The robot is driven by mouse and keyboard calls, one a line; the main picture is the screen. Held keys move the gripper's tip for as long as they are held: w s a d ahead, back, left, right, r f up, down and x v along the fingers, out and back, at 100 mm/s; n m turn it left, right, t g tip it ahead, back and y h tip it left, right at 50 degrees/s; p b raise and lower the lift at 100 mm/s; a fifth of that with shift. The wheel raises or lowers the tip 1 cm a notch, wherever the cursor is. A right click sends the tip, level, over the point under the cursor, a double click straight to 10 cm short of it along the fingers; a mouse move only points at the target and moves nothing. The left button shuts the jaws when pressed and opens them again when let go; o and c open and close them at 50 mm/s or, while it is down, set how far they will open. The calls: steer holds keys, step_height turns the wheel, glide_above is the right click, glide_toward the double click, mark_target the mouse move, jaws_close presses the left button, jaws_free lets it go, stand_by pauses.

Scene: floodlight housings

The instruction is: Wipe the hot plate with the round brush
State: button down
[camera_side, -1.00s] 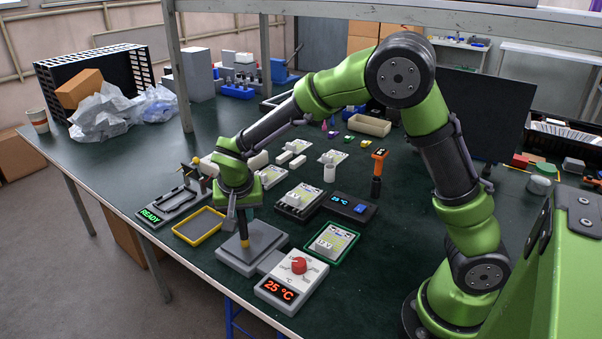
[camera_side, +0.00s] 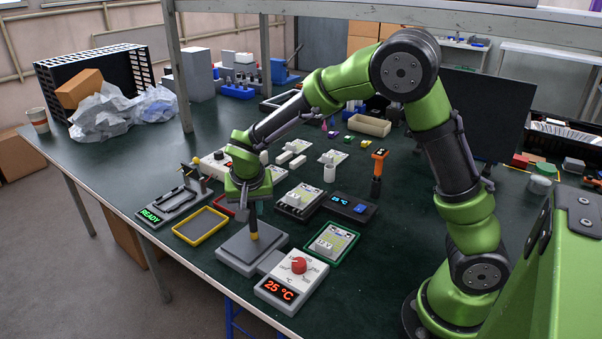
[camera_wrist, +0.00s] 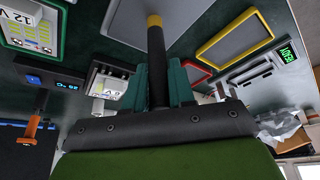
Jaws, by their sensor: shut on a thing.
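The hot plate (camera_side: 228,254) is a grey square slab joined to a white control box (camera_side: 291,279) with a red knob and a red "25 °C" display. My gripper (camera_side: 252,208) is above the plate, pointing down. It is shut on the round brush (camera_side: 253,236), a thin dark rod with a yellow band. The brush is nearly upright over the plate's middle; I cannot tell for certain whether its lower end touches. In the wrist view the brush (camera_wrist: 156,60) stands between my teal fingers (camera_wrist: 156,86), with the grey plate (camera_wrist: 125,22) beyond it.
A yellow-rimmed tray (camera_side: 200,227) and a station reading "READY" (camera_side: 151,215) are left of the plate. A green-framed board (camera_side: 331,243) is to its right. A dark box with a blue display (camera_side: 350,207) and an orange-handled tool (camera_side: 378,172) stand farther right.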

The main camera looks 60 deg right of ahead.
steer(key=shift+a, duration=2)
step_height(320, 180, up, 8)
steer(key=shift+a, duration=0.35)
